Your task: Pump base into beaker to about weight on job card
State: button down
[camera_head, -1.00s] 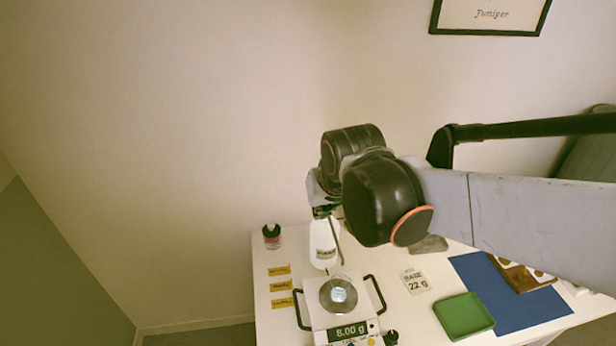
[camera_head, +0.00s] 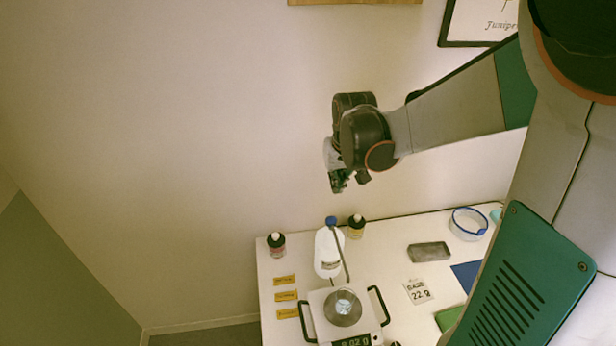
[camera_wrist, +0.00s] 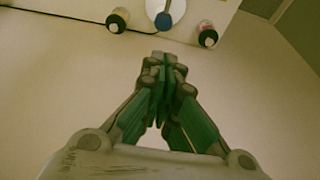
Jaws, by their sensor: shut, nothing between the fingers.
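The white pump bottle (camera_head: 326,262) stands upright behind the scale, its blue pump head (camera_head: 331,221) up and its long spout reaching towards the beaker. The small clear beaker (camera_head: 343,307) sits on the scale's round pan. The scale display (camera_head: 356,342), cut by the frame's lower edge, seems to read 8.02 g. The job card (camera_head: 417,292) reads "BASE 22 g". My gripper (camera_head: 346,187) is shut and empty, well above the pump head and apart from it. In the wrist view the closed fingers (camera_wrist: 163,72) point towards the blue pump head (camera_wrist: 164,21).
Dark-capped bottles stand left (camera_head: 276,245) and right (camera_head: 356,226) of the pump bottle. Yellow labels (camera_head: 286,297) lie left of the scale. A grey tray (camera_head: 429,252), a blue-rimmed clear bowl (camera_head: 468,224), a blue mat (camera_head: 466,274) and a green tray (camera_head: 449,318) are to the right.

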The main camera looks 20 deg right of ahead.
jog(key=shift+w+f, duration=0.1)
dwell(0.3)
jog(key=b, duration=0.2)
send_over(331, 218)
notch_tip(331, 218, down, 12)
jog(key=shift+f, duration=0.75)
notch_tip(331, 218, down, 2)
jog(key=b, duration=0.2)
jog(key=shift+b, duration=0.3)
jog(key=shift+r, duration=0.1)
jog(key=shift+r+p, duration=0.4)
jog(key=shift+r, duration=0.05)
jog(key=w+p+v, duration=0.1)
jog(key=p+v, duration=0.2)
jog(key=v, duration=1)
